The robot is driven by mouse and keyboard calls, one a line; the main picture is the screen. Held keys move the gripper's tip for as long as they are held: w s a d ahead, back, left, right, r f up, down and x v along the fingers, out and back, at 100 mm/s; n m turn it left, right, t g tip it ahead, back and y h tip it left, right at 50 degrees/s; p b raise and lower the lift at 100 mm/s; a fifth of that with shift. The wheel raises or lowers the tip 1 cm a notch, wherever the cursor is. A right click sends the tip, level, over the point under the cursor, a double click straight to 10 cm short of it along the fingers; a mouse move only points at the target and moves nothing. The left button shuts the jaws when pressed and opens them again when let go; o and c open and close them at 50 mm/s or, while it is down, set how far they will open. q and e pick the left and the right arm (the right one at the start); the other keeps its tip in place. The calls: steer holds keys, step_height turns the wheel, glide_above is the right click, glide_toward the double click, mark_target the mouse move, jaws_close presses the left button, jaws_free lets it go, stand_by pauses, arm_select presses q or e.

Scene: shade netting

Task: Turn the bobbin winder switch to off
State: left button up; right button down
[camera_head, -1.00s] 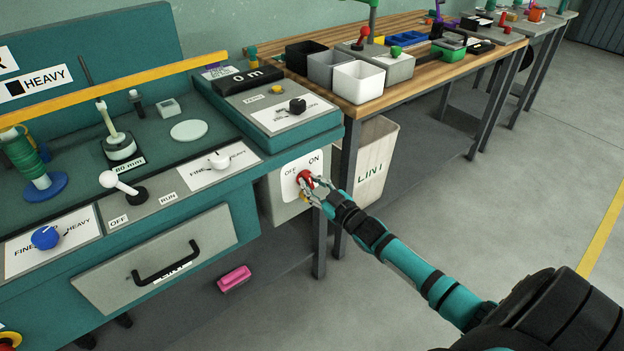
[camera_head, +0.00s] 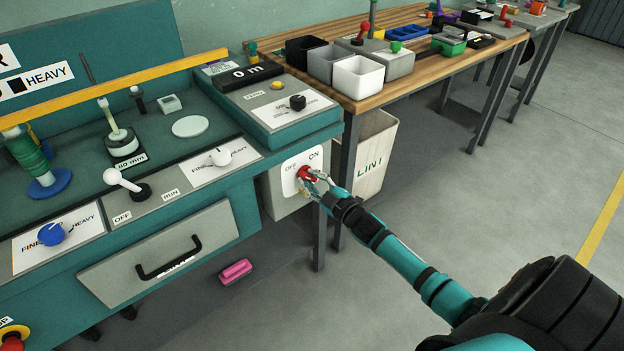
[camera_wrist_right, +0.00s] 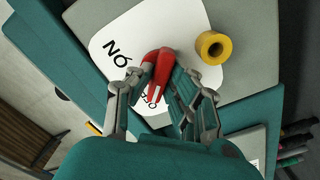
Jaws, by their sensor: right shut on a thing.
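A red switch handle (camera_head: 304,173) sits on a white plate marked OFF and ON, on a grey box at the right end of the teal machine. My right gripper (camera_head: 316,182) is at this plate, its fingers closed around the red handle. In the right wrist view the red handle (camera_wrist_right: 160,68) lies between the two fingertips (camera_wrist_right: 158,82). The ON lettering shows upside down left of the handle; the OFF lettering is partly hidden by handle and fingers. My left gripper is not in view.
A yellow ring-shaped part (camera_wrist_right: 213,46) stands close beside the handle. A white bin (camera_head: 372,160) and the wooden bench's legs are just right of the switch box. A white lever (camera_head: 122,181) and a blue knob (camera_head: 51,234) are on the machine front. Open floor lies right.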

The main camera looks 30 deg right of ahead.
steer(key=c, duration=1.3)
jaws_free()
steer(key=shift+s, duration=0.25)
steer(key=s, duration=0.7)
steer(key=s+d, duration=0.1)
steer(key=s, duration=0.3)
steer(key=shift+s, duration=0.3)
